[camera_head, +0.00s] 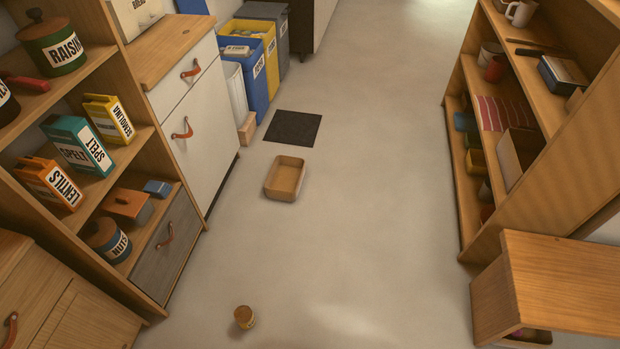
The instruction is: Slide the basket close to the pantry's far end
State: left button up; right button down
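The basket (285,179) is a shallow, open, tan rectangular container. It sits upright on the grey floor, left of the middle of the aisle, in front of a dark mat. It looks empty. Neither of my grippers shows in the head view, and nothing touches the basket.
A small jar (244,317) stands on the floor nearer to me. A dark mat (292,126) lies beyond the basket, with bins (257,70) at the left. Shelves (90,150) line the left, an open shelf unit (530,110) the right.

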aim_at(284, 181)
jog(key=i+l+u, duration=0.2)
jog(key=i+l, duration=0.25)
jog(key=i+l+u, duration=0.2)
jog(key=i+l, duration=0.25)
jog(key=l, duration=0.2)
